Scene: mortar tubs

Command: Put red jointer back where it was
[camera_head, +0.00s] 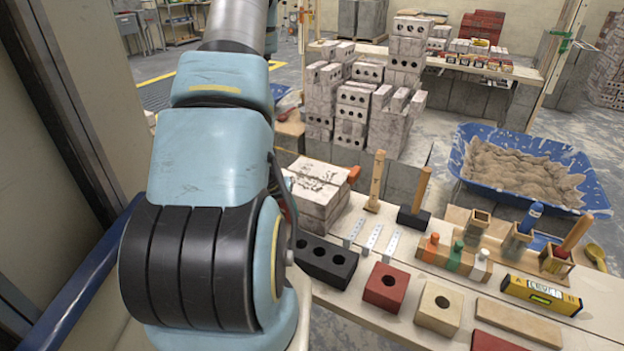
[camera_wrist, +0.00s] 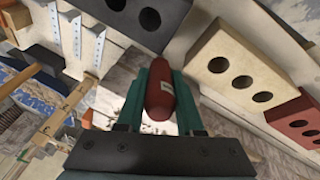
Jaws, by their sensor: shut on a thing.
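In the wrist view my gripper (camera_wrist: 160,74) has its teal fingers shut on the red jointer (camera_wrist: 160,95). The jointer's rounded red part, with a small pale label, shows between the fingers; the rest of it is hidden. In the head view my arm hides the gripper and the jointer. A wooden rack (camera_head: 440,262) on the bench holds tools with orange, green and white handles in a row.
Near the rack stand a dark holed brick (camera_head: 326,262), a red block (camera_head: 386,287), a cream block (camera_head: 438,308), metal strips (camera_head: 372,239), mallets (camera_head: 413,212), wooden holders (camera_head: 515,243) and a yellow level (camera_head: 541,294). A blue mortar tub (camera_head: 470,180) stands behind the bench.

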